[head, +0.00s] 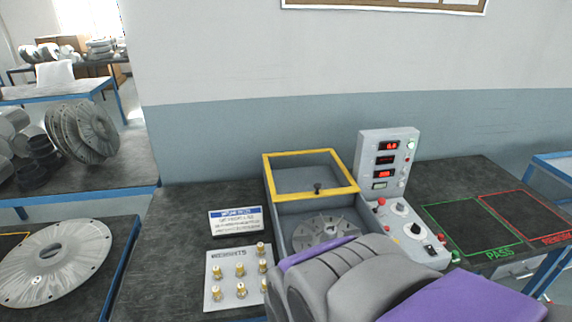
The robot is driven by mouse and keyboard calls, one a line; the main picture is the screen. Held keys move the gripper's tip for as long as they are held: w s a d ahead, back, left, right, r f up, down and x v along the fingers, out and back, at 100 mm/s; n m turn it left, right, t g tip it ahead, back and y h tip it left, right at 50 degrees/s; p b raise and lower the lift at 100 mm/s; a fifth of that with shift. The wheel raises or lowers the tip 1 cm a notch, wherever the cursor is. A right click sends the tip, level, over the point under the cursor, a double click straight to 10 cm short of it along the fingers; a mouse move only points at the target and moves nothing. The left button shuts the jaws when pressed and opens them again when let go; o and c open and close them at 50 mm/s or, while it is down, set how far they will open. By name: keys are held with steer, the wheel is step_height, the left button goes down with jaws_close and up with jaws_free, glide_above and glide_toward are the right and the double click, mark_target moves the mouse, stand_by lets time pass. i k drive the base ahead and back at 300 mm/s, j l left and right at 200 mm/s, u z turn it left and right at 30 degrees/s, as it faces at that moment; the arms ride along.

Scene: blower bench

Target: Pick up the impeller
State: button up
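A grey finned disc, which looks like the impeller (318,229), lies inside an open grey box (290,207) with a yellow-rimmed cover frame (266,172) raised at its back. My arm hides the lower right part of the disc and the front of the box. My gripper (345,275) is at the bottom centre, a grey and purple shape in front of the box. Its fingertips cannot be made out, and no held thing shows. I cannot tell whether it touches the box.
A weights plate (218,268) with several brass pegs and a small sign (236,221) stand left of the box. A control panel (386,165) stands right, beside green PASS (465,222) and red (527,216) outlined areas, both empty. A large disc (85,245) lies on the left table.

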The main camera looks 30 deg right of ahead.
mark_target(312, 231)
steer(key=z, duration=1.65)
steer(key=u, duration=0.85)
steer(key=i+l+u, duration=0.1)
steer(key=u, duration=0.35)
steer(key=l+u, duration=0.25)
steer(key=u, duration=0.25)
steer(key=l+u, duration=0.2)
steer(key=u, duration=0.25)
steer(key=l+u, duration=0.2)
steer(key=u, duration=0.3)
steer(key=k+l+u, duration=0.15)
steer(key=l, duration=0.3)
steer(key=k+l+u, duration=0.15)
steer(key=l, duration=0.3)
steer(key=k+l+u, duration=0.15)
steer(key=l, duration=0.25)
steer(key=k+l+u, duration=0.15)
steer(key=l, duration=0.25)
